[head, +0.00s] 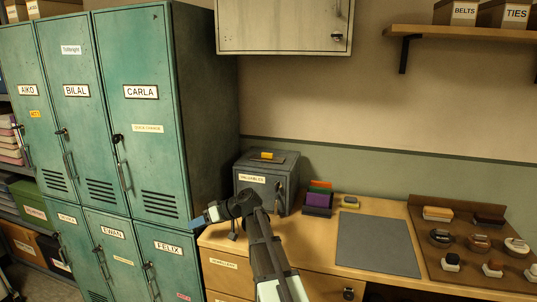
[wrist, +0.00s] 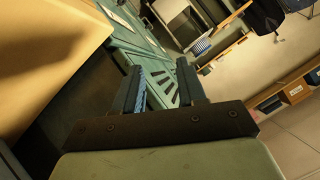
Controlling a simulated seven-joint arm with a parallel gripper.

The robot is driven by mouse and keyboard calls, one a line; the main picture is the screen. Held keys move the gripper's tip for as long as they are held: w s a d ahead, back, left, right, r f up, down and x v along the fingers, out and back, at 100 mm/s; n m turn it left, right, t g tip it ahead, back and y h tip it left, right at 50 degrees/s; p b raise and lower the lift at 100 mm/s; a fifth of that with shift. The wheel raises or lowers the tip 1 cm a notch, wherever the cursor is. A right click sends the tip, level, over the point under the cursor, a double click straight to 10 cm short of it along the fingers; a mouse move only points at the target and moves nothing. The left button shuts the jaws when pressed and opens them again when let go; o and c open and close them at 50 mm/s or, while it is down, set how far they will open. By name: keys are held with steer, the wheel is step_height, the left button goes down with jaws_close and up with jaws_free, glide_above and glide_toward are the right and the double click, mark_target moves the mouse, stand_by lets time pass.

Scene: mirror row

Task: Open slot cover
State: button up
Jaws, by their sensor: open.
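A grey-green metal box (head: 270,181) labelled as valuables stands at the back left of the wooden desk. Its top carries a raised plate with a small yellow tag (head: 267,156), which looks like the slot cover and lies flat. A key or latch shows on the box's front right. My gripper (head: 203,219) is open and empty, left of the box and below its top, in front of the lockers' right edge. In the wrist view my gripper (wrist: 160,88) has its two fingers apart, with green slotted locker metal beyond them. The box cannot be made out there.
Green lockers (head: 138,110) fill the left. A wall cabinet (head: 284,25) hangs above the box. Coloured cards in a holder (head: 317,202), a grey mat (head: 377,246) and a brown board of brushes and tins (head: 450,275) lie right of it. My forearm crosses the desk's front.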

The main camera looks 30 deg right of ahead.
steer(key=w+d+r+n+h, duration=0.1)
steer(key=w+d+r, duration=0.2)
steer(key=d+r, duration=0.4)
steer(key=w+d+r+n+g+h, duration=0.1)
steer(key=w+d+r+h, duration=0.1)
steer(key=w+d+r, duration=0.2)
steer(key=w+d+r+n+g+h, duration=0.1)
steer(key=w+d+r, duration=0.3)
steer(key=d+r, duration=0.6)
steer(key=shift+d+n+h, duration=0.25)
steer(key=shift+d+n, duration=0.05)
steer(key=shift+d, duration=1.5)
steer(key=shift+d+n+h, duration=0.25)
steer(key=shift+d+n, duration=0.05)
steer(key=shift+d, duration=1.45)
steer(key=g+h, duration=0.2)
glide_toward(267, 156)
steer(key=x, duration=0.7)
steer(key=shift+w+f, duration=0.25)
steer(key=shift+w, duration=0.2)
steer(key=shift+c, duration=0.3)
jaws_close()
